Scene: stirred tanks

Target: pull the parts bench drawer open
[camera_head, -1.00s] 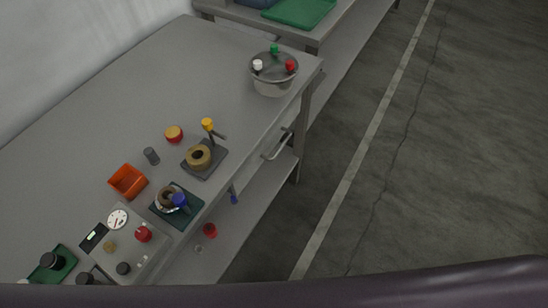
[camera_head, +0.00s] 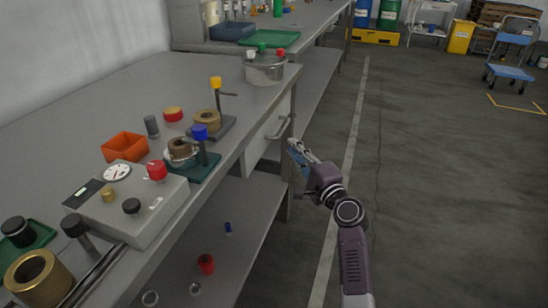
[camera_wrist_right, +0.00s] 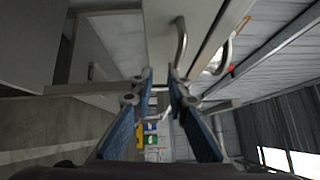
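The parts bench (camera_head: 120,75) runs along the left in the head view. Its pale drawer front (camera_head: 258,143) is under the top near the far end and looks closed. A bar handle (camera_head: 277,127) sticks out from that front. My right gripper (camera_head: 292,146) is just right of the handle and apart from it in the head view. In the right wrist view its two blue fingers (camera_wrist_right: 160,75) stand apart with nothing between them. A curved metal handle (camera_wrist_right: 181,42) shows beyond the fingertips there, a little above and right. My left gripper is in neither view.
A metal pot (camera_head: 264,70) stands on the bench above the drawer. A grey control box (camera_head: 130,205) and small parts crowd the near bench top. A lower shelf (camera_head: 245,215) lies beneath.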

